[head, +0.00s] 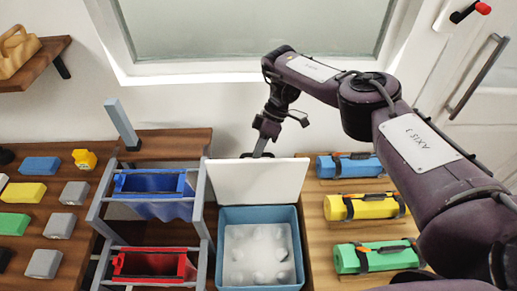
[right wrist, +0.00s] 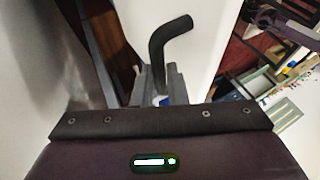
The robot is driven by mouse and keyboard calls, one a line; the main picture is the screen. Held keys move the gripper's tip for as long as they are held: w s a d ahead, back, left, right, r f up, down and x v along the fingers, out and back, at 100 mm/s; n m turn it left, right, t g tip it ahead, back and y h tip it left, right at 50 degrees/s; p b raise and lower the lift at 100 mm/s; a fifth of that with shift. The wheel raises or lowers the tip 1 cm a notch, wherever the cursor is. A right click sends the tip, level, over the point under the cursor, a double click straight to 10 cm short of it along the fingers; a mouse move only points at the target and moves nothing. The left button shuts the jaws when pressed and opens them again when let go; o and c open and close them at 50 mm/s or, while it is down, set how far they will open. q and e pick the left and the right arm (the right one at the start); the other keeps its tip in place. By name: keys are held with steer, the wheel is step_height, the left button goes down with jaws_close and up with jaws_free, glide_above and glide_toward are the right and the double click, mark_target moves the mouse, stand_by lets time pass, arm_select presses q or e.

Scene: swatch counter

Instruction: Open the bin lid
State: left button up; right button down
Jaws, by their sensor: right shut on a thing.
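The bin (head: 211,262) is a blue box in the head view, at the centre front. Its white lid (head: 255,182) is raised at the back edge, standing nearly upright, and the bin's mouth is open. A pale, lumpy insert (head: 258,255) shows inside. My right gripper (head: 262,150) is at the lid's top edge, from behind. In the right wrist view a black bent handle (right wrist: 165,42) rises from between its grey fingers (right wrist: 163,90), beside the white lid face (right wrist: 196,75). The gripper is shut on this handle. My left gripper is in neither view.
Left of the bin stand a grey rack (head: 201,200) with blue (head: 150,184) and red (head: 150,263) holders, and a board of coloured blocks (head: 64,225). Right of it lie blue (head: 350,165), yellow (head: 366,207) and green (head: 378,257) rolls. A window is behind.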

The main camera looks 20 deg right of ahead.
steer(key=shift+s+d+f, duration=0.1)
steer(key=shift+s+f, duration=0.15)
steer(key=shift+f, duration=0.2)
steer(key=c, duration=1.7)
jaws_free()
steer(key=shift+c, duration=0.2)
steer(key=shift+o, duration=1.2)
steer(key=shift+w, duration=0.25)
steer(key=shift+o, duration=0.2)
steer(key=shift+w, duration=0.15)
steer(key=b+v, duration=0.4)
steer(key=v, duration=0.3)
steer(key=shift+w+r, duration=0.2)
steer(key=shift+r, duration=0.15)
steer(key=shift+d, duration=0.1)
